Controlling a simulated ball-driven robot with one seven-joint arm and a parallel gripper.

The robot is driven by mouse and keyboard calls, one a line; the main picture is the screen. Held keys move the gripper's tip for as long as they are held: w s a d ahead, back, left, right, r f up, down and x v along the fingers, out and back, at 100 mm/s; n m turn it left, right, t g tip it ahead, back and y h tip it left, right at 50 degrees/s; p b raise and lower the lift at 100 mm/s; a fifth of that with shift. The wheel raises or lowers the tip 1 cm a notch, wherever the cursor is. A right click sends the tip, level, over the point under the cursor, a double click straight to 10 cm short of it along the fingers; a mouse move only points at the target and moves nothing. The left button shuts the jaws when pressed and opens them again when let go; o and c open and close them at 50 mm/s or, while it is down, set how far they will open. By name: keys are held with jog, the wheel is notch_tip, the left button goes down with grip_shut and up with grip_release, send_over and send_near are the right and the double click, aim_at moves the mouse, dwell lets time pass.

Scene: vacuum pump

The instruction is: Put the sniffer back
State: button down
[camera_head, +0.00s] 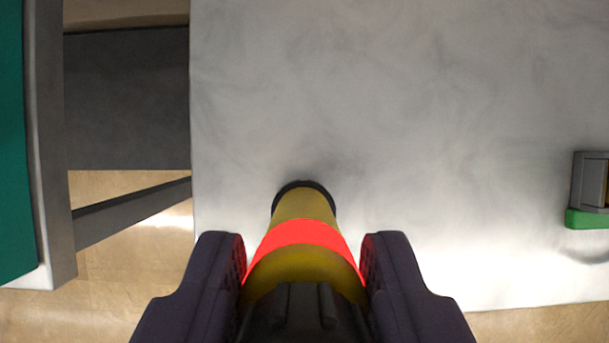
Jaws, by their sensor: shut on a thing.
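My gripper (304,268) is at the bottom middle of the head camera view, its two dark fingers closed on the sides of the sniffer (303,205). The sniffer is a yellow cylinder with a bright red band and a dark ring at its far end, which points up the picture. A light grey marbled surface (400,110) lies behind it. I cannot tell whether the sniffer touches that surface. The near part of the sniffer is hidden by my gripper.
A grey and green block (588,190) sits at the right edge of the surface. At left stand a grey frame (50,140) with a teal panel (12,140) and a dark panel (128,100). Wooden floor (130,290) shows below left. The surface's upper middle is clear.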

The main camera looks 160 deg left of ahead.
aim_at(304, 206)
jog(key=shift+w+d, duration=0.1)
jog(key=shift+w, duration=0.2)
jog(key=shift+f+b, duration=1.2)
jog(key=shift+f, duration=0.65)
jog(key=shift+f, duration=0.15)
jog(key=c, duration=0.7)
grip_release()
